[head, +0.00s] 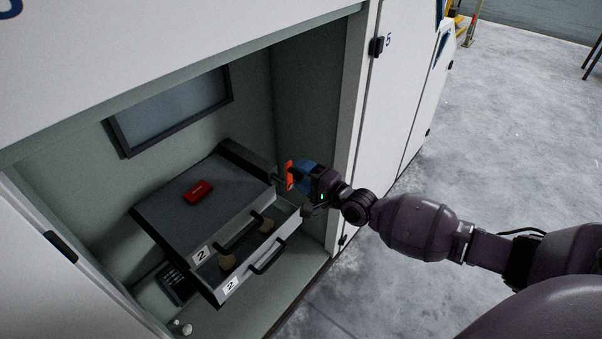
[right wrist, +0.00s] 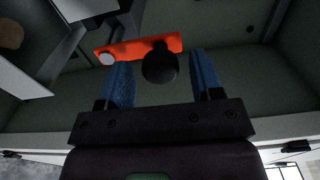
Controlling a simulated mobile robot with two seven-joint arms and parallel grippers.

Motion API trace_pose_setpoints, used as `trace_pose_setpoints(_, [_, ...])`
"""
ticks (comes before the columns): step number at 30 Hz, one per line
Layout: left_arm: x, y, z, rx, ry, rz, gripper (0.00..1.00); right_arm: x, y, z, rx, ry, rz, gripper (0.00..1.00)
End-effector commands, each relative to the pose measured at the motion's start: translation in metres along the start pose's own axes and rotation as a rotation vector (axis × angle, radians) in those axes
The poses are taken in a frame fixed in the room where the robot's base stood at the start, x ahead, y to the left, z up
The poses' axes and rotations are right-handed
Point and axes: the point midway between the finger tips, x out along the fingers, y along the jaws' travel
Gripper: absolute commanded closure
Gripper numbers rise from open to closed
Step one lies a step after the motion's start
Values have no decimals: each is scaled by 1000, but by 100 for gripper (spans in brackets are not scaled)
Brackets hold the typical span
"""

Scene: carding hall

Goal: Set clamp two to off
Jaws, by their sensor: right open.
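Inside an open cabinet bay, an orange clamp lever (head: 289,175) sits at the right side of a grey drawer unit (head: 165,210) labelled 2. My right gripper (head: 298,176) is at the lever, its blue fingers open. In the right wrist view the orange lever (right wrist: 138,47) lies across, just beyond the fingertips. A round black knob (right wrist: 160,66) on it shows between the open fingers of my right gripper (right wrist: 160,60), with a gap on each side. I cannot tell which setting the lever is in. My left gripper is not in view.
A red block (head: 198,191) lies on the drawer unit. A lower drawer (head: 243,270) stands partly open, with brownish round things inside. A dark keypad-like device (head: 177,285) is at the bay's lower left. The bay's right wall edge (head: 348,130) is close to my right arm. The floor (head: 490,130) at right is clear.

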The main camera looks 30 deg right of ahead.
Motion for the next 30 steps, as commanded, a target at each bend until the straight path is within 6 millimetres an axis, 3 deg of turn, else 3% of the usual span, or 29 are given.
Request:
trace_pose_setpoints(6, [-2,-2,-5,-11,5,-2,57,-37,-3,-1,-3,1,-1,40])
trace_pose_setpoints(15, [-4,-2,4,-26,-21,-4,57,-83,-2,-1,-2,1,-1,40])
trace_pose_setpoints(21, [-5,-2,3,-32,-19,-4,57,-96,-2,-1,-1,1,-2,40])
trace_pose_setpoints(30, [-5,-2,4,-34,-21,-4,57,-97,-1,0,0,1,-1,40])
